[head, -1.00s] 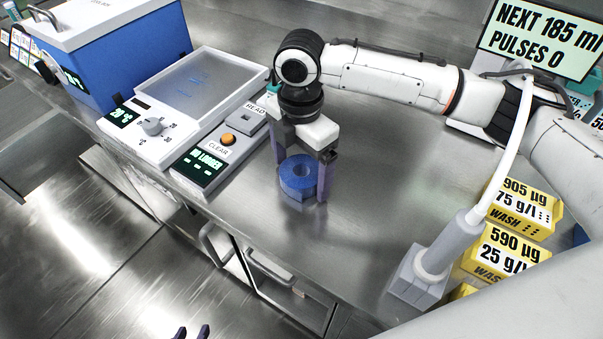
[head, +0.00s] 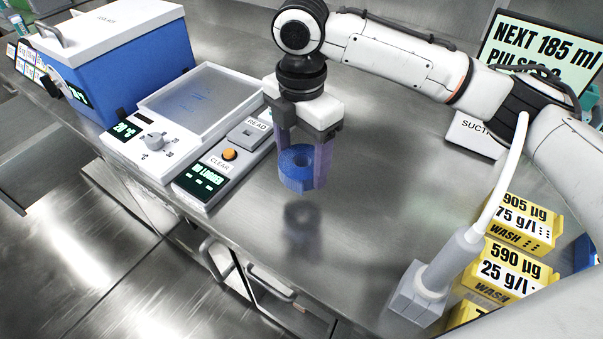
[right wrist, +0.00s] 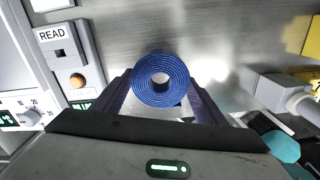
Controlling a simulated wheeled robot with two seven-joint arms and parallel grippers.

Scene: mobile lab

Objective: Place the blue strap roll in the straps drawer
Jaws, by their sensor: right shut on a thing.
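The blue strap roll (head: 297,168) is a ring-shaped coil with a hole through its middle. My right gripper (head: 304,172) is shut on it, one finger on each side, and holds it above the steel bench; a dark reflection shows below it. In the right wrist view the roll (right wrist: 161,81) sits between the dark fingers. Under the bench's front edge are fronts with metal handles, one handle (head: 272,283) at the bottom middle. I cannot tell which is the straps drawer, and no drawer interior shows. My left gripper is not in view.
A logger box (head: 207,180) with READ and CLEAR buttons stands left of the roll, beside a white plate device (head: 150,140). A blue box (head: 115,70) is behind. Yellow WASH boxes (head: 515,222) and a grey block with a tube (head: 418,293) stand right. The bench middle is clear.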

